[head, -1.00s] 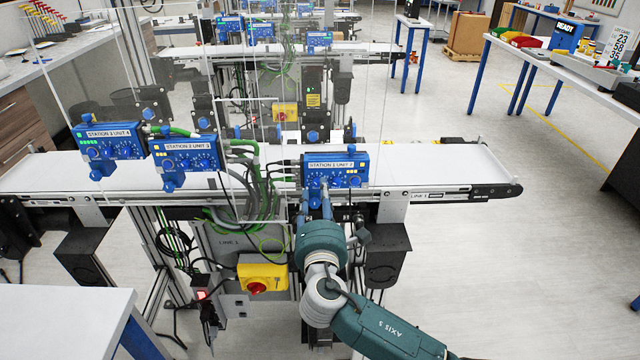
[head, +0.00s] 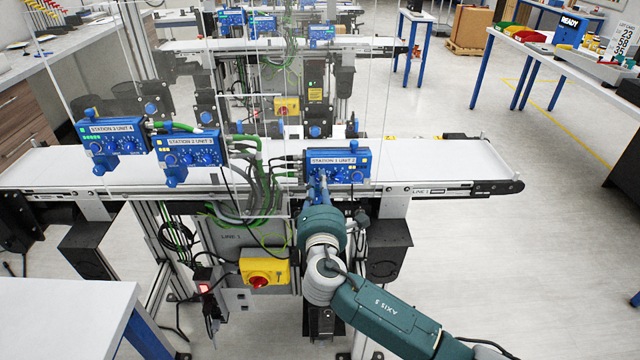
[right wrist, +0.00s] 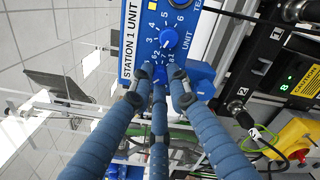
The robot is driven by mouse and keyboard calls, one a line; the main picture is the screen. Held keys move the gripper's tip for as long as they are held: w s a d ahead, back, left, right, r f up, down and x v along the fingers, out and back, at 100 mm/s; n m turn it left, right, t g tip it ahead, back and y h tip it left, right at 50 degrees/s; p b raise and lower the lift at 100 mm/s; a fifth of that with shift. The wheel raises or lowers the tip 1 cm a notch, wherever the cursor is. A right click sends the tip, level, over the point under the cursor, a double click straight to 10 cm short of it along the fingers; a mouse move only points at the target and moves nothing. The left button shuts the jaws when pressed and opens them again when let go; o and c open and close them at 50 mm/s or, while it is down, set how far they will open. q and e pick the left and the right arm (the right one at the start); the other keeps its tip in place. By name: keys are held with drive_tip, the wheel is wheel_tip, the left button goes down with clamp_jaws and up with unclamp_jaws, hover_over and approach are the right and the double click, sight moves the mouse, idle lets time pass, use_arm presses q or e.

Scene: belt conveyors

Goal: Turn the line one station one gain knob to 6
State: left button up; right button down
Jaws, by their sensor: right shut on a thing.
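The blue control box labelled station 1 (head: 358,178) is mounted on the near side of the line 1 conveyor. It also shows, turned on its side, in the right wrist view (right wrist: 145,42). My right gripper (head: 318,180) reaches up to the lower left of its face. In the right wrist view my right gripper (right wrist: 160,80) is shut on a small blue knob (right wrist: 159,73), mostly hidden by the fingers. A second blue knob (right wrist: 168,38) beside it is uncovered, with a numbered scale around it. The held knob's pointer and name cannot be read. My left gripper is not in view.
Two similar blue boxes (head: 112,146) (head: 188,154) stand to the left on the same conveyor (head: 440,170). Green and black cables (head: 250,180) hang between the boxes. A yellow switch box with a red knob (head: 264,270) is below, left of my right arm.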

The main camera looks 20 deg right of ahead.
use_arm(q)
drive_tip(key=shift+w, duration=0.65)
use_arm(e)
drive_tip(key=shift+d+r, duration=0.15)
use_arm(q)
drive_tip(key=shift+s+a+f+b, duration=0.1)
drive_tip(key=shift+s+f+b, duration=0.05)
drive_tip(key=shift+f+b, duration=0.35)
use_arm(e)
drive_tip(key=shift+m, duration=0.6)
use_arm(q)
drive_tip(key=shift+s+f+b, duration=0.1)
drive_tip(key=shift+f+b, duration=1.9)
use_arm(e)
drive_tip(key=shift+d+m, duration=0.1)
drive_tip(key=shift+m, duration=2.6)
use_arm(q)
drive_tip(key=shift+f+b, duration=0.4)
use_arm(e)
drive_tip(key=shift+m, duration=0.6)
use_arm(q)
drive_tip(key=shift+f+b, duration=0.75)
drive_tip(key=shift+b, duration=0.05)
use_arm(e)
drive_tip(key=shift+f+m, duration=0.3)
drive_tip(key=shift+m, duration=0.9)
